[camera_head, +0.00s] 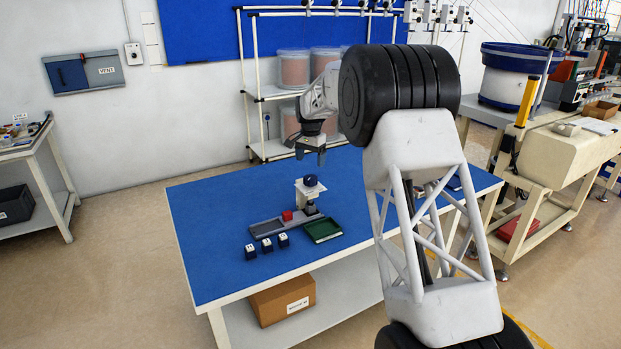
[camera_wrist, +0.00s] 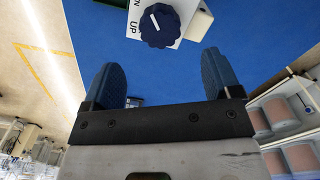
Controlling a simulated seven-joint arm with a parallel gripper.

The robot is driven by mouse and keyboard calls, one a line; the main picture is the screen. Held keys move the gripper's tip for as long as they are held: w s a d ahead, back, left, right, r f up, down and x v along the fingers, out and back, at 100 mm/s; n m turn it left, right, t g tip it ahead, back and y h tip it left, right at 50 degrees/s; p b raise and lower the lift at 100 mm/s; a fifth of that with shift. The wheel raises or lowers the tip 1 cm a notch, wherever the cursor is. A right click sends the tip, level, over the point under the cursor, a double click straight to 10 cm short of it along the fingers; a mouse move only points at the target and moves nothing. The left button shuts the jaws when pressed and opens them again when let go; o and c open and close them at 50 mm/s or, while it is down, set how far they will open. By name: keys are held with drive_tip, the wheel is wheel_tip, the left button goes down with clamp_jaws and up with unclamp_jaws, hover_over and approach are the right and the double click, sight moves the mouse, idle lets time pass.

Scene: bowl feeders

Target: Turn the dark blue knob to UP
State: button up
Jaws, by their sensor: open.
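The dark blue knob (camera_wrist: 160,27) is ribbed, with a white pointer line, and sits on a white plate (camera_wrist: 190,30) at the top of the wrist view. The line slants to the upper left in that view. The word UP is printed left of the knob; above it is a cut-off word ending in N. In the head view the knob (camera_head: 310,181) tops a small stand on the blue table. My gripper (camera_head: 311,157) is open and empty, above the knob and apart from it. In the wrist view, my gripper (camera_wrist: 160,60) shows both fingers spread, with the knob beyond them.
A shelf rack (camera_head: 270,93) stands behind. The table's left part is clear.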

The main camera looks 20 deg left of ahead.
sight(311, 177)
drive_tip(key=shift+f, duration=0.1)
idle(0.3)
drive_tip(key=shift+f, duration=3.8)
drive_tip(key=c, duration=0.9)
